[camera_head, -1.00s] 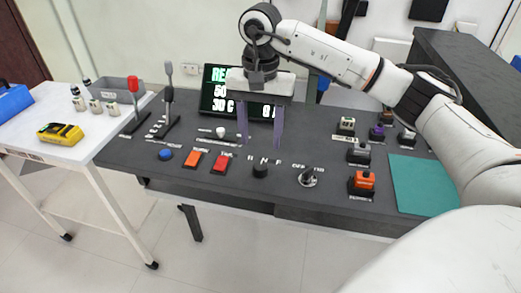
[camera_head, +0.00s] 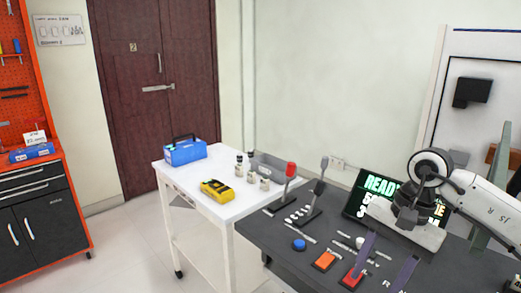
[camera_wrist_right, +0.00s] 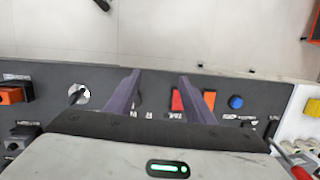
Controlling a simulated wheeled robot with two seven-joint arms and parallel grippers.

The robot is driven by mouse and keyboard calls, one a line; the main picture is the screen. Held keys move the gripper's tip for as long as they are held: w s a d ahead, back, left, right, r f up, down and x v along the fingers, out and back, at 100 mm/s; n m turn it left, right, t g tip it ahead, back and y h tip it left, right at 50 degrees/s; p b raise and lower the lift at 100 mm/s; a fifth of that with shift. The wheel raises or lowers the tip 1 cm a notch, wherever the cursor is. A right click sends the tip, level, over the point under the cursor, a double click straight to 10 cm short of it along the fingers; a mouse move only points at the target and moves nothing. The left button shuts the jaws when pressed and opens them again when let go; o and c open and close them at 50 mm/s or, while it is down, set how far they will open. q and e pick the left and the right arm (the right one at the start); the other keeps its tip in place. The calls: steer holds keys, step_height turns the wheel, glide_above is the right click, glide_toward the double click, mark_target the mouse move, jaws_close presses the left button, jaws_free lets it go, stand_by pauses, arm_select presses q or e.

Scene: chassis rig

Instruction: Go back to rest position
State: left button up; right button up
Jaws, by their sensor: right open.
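My right gripper (camera_head: 384,262) is at the right of the head view, over the dark control bench (camera_head: 262,228). Its two purple fingers are apart with nothing between them. In the right wrist view the open gripper (camera_wrist_right: 160,88) hangs above the bench, with the red button (camera_wrist_right: 178,101) showing beside one finger. In the head view the red button (camera_head: 352,278) and orange button (camera_head: 324,260) lie left of and below the fingers. My left gripper is in neither view.
A display screen (camera_head: 381,183) stands behind my right gripper. Two levers, one red-topped (camera_head: 291,170) and one grey (camera_head: 321,180), rise from the bench. A white cart (camera_head: 190,180) holds a blue toolbox (camera_head: 185,151) and yellow meter (camera_head: 217,190). An orange tool cabinet (camera_head: 62,200) stands far left.

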steer(key=s+a+f+m+g+y, duration=0.1)
steer(key=s+a+m+y, duration=0.2)
steer(key=a, duration=0.7)
steer(key=s+a+f+m+g+y, duration=0.1)
steer(key=s+a+f+y, duration=0.15)
steer(key=a+y, duration=0.55)
steer(key=a+r+m+t+y, duration=0.55)
steer(key=a+m, duration=0.25)
steer(key=m, duration=0.5)
steer(key=w+d+f+m+t+h, duration=0.2)
steer(key=d+f+m+t+h, duration=0.4)
steer(key=m, duration=0.8)
steer(key=w+d+f+m+t+h, duration=0.2)
steer(key=d+f+m+t+h, duration=0.35)
steer(key=m, duration=0.85)
steer(key=s+d+f+m+g+h, duration=0.2)
steer(key=s+d+f+m+g, duration=0.1)
steer(key=s+f+m, duration=0.4)
steer(key=s+d+f+m+g+h, duration=0.3)
steer(key=s+f+m, duration=0.4)
steer(key=s+f, duration=0.4)
step_height(320, 180, down, 4)
steer(key=shift+r+m, duration=0.15)
steer(key=shift+m, duration=0.25)
